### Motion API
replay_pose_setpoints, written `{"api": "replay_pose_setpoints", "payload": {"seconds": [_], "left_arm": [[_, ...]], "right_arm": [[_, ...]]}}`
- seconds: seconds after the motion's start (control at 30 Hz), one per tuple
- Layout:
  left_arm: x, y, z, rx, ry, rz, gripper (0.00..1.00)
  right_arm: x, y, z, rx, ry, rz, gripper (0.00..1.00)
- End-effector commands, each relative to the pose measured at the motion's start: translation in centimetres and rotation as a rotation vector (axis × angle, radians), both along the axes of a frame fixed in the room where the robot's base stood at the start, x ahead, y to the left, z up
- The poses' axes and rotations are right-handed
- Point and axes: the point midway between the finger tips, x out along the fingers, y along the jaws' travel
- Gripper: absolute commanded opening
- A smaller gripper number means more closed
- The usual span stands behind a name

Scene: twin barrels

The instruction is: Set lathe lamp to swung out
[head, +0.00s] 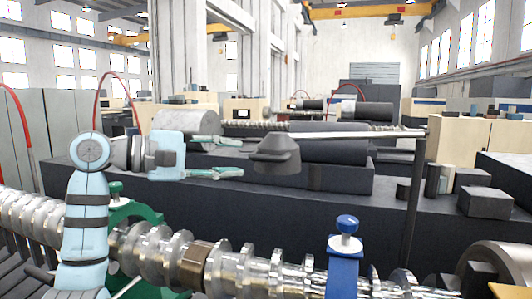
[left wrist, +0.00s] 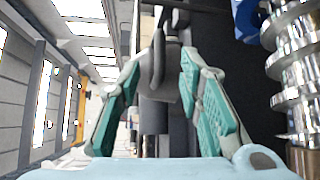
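The lathe lamp has a dark grey head (head: 275,160) hanging at the end of a thin horizontal arm (head: 355,134). The arm runs right to an upright dark post (head: 413,190). My left gripper (head: 236,156) is open, its teal fingers pointing right at the lamp head, just left of it. In the head view a small gap shows between fingertips and lamp head. In the left wrist view a grey body with a loop-shaped handle (left wrist: 158,62), seemingly the lamp head, shows between the open fingers. My right gripper is in neither view.
A large shiny screw shaft (head: 245,268) crosses the foreground, with a blue clamp (head: 343,265) and a green rest (head: 120,215) on it. Dark cylinders and blocks (head: 485,202) stand on the bench behind. Open air surrounds the lamp head.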

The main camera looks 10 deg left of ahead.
Motion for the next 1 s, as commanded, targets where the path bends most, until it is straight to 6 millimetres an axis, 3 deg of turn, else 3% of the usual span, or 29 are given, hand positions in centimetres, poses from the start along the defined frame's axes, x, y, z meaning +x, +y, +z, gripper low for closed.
{"api": "replay_pose_setpoints", "payload": {"seconds": [0.1, 0.3, 0.7, 0.9, 1.0], "left_arm": [[2.1, -2.7, 0.1, -0.002, 0.002, -0.006, 0.33], [4.6, -5.3, -0.6, -0.002, 0.001, 0.0, 0.33], [5.4, -6.1, -1.1, 0.002, -0.001, 0.005, 0.33], [5.4, -6.1, -1.1, 0.001, 0.0, 0.005, 0.03], [5.4, -6.1, -1.1, 0.001, 0.0, 0.005, 0.0]], "right_arm": [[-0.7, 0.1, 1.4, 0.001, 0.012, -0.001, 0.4], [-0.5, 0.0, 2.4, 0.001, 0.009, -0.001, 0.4], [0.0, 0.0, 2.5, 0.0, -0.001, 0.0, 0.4], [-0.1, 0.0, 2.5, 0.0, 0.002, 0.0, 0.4], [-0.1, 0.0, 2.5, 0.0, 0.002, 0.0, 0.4]]}}
